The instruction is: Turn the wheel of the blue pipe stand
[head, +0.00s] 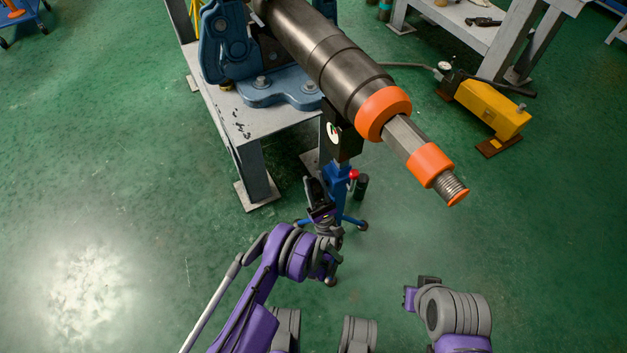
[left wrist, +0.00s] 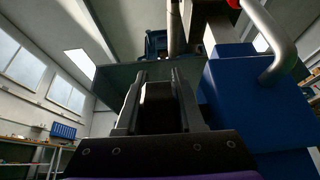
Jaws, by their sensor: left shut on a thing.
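The blue pipe stand (head: 337,177) stands on the floor under the dark pipe, with a red knob on its right side. Its blue body (left wrist: 258,100) fills the right of the left wrist view. My left gripper (head: 319,192) is at the near left side of the stand. In the left wrist view its fingers (left wrist: 158,102) are shut on a dark part between them, apparently the stand's wheel; the fingers hide most of it. My right gripper (head: 418,290) is low at the right, far from the stand; its fingers are not clear.
The thick pipe (head: 327,56) with orange collars juts toward me above the stand. A grey table (head: 218,107) carries the blue vise (head: 280,88) that holds it. A yellow pump (head: 490,109) stands on the floor at the right. A silver handle (left wrist: 272,42) curves beside the stand. Floor at left is clear.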

